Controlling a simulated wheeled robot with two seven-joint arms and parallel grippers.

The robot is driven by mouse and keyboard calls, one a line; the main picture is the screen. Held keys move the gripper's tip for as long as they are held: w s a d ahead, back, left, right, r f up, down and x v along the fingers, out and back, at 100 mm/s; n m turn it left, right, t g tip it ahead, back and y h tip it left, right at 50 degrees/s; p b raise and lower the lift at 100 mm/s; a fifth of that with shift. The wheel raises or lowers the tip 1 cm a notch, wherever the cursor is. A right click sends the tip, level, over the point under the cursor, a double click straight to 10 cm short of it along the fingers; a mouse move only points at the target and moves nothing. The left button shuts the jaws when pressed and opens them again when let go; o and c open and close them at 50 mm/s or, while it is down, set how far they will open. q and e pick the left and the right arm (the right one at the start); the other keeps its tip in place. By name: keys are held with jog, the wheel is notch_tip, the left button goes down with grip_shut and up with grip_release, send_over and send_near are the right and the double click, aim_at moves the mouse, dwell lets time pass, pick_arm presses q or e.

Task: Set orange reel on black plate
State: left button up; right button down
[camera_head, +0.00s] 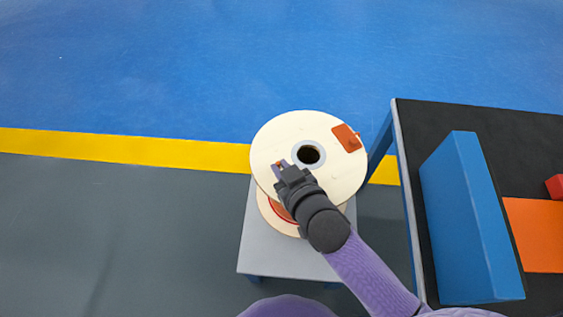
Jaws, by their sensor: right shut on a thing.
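A reel (282,131) with pale round flanges and a dark centre hole stands on a grey stand. A rim of orange windings shows between its flanges, partly hidden by my arm. An orange-red patch (347,138) lies on the upper flange at its right. My right gripper (281,167) is over the upper flange, left of the hole, and is shut on the reel; the exact grip point is hard to see. My left gripper is not in view. A black surface (429,124) tops the table at the right; I cannot tell whether it is the black plate.
The grey stand (267,252) is under the reel. The table at the right carries a blue block (467,220), an orange flat piece (536,234) and a red object (556,187). The floor beyond the reel, with a yellow stripe (125,149), is clear.

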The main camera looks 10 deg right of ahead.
jog(key=shift+r, duration=0.15)
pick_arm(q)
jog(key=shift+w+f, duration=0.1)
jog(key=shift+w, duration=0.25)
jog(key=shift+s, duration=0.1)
pick_arm(e)
jog(key=shift+d+p, duration=0.2)
jog(key=shift+p, duration=0.25)
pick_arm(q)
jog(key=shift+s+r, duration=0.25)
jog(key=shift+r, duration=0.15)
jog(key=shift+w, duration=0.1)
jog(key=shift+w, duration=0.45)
